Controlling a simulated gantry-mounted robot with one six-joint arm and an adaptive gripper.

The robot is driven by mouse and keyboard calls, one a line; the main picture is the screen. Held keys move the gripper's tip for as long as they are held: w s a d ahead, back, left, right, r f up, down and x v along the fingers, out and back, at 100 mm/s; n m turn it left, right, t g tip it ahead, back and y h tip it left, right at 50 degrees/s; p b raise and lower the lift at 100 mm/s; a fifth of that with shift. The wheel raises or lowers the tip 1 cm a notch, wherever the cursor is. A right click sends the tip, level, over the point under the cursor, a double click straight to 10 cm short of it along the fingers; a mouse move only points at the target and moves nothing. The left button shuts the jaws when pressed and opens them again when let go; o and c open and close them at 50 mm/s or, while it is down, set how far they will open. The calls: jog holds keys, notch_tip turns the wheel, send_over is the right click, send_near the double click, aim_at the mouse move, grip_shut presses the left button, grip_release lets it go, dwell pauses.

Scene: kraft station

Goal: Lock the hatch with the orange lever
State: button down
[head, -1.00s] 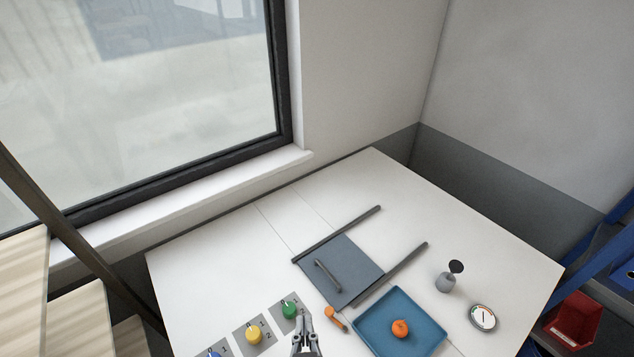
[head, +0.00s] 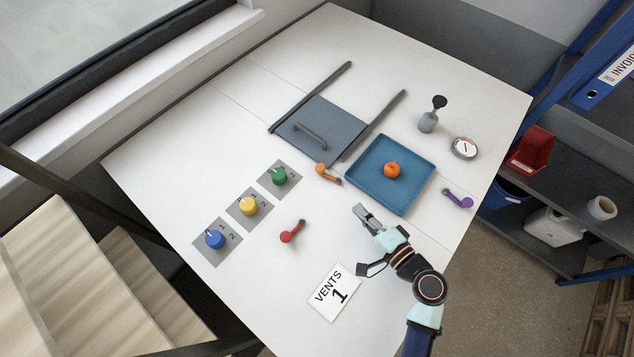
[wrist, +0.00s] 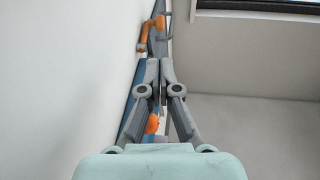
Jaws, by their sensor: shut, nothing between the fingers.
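The hatch is a grey-blue sliding panel (head: 335,121) with a bar handle (head: 310,135), lying between two dark rails. The orange lever (head: 328,174) lies just off the panel's near edge, its round end towards the left and its dark pivot to the right. My gripper (head: 361,209) is shut and empty, to the lower right of the orange lever and apart from it. In the wrist view, the shut fingers (wrist: 160,64) point towards the orange lever (wrist: 151,36), which shows beyond their tips.
A blue tray (head: 377,198) with an orange fruit (head: 392,169) stands close right of the lever. A red lever (head: 291,232), a purple lever (head: 457,200), green (head: 279,176), yellow (head: 248,205) and blue (head: 215,238) knobs, and a "VENTS 1" card (head: 334,292) lie around.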

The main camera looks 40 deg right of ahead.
aim_at(324, 170)
jog(key=b+x, duration=0.2)
jog(key=x, duration=1.2)
jog(key=shift+b, duration=0.3)
jog(key=shift+w+d+f+b, duration=0.15)
jog(key=shift+w+f+b, duration=0.05)
jog(key=shift+w+b, duration=0.2)
jog(key=shift+d+f+b, duration=0.1)
jog(key=shift+d+b, duration=0.15)
jog(key=shift+b, duration=0.05)
jog(key=shift+a, duration=0.1)
jog(key=shift+s, duration=0.1)
jog(key=shift+s+a+r+p, duration=0.1)
jog(key=shift+s+r+p, duration=0.05)
jog(key=shift+r+p, duration=0.2)
jog(key=v, duration=0.4)
jog(key=a+v, duration=0.1)
jog(key=v, duration=0.4)
jog(key=a+v, duration=0.1)
jog(key=v, duration=0.3)
jog(key=shift+a, duration=0.2)
